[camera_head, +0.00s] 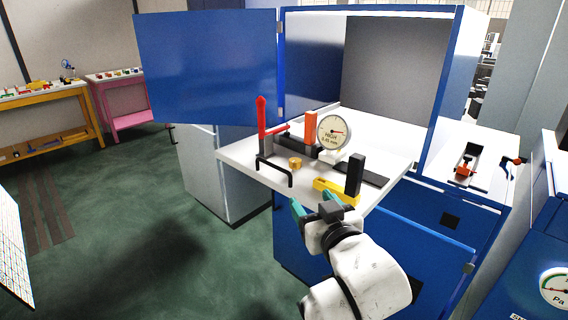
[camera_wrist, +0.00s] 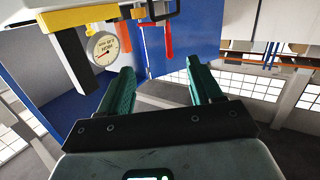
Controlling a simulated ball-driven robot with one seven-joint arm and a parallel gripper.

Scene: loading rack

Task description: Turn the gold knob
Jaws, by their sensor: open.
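The gold knob (camera_head: 296,163) is a small ridged cylinder on the white pull-out shelf (camera_head: 240,151) of the open blue cabinet. It sits beside a black handle bar (camera_head: 274,170) at the shelf's front edge, left of a round dial gauge (camera_head: 334,131). My gripper (camera_head: 314,203) has teal fingers and is in front of and below the shelf edge, to the right of the knob and apart from it. In the wrist view my gripper (camera_wrist: 160,68) is open with nothing between its fingers.
A red lever (camera_head: 262,115), an orange block (camera_head: 310,127), a yellow bar (camera_head: 336,191) and a black upright block (camera_head: 354,175) stand on the shelf around the knob. The blue cabinet door (camera_head: 207,66) hangs open at left. Green floor is free at left.

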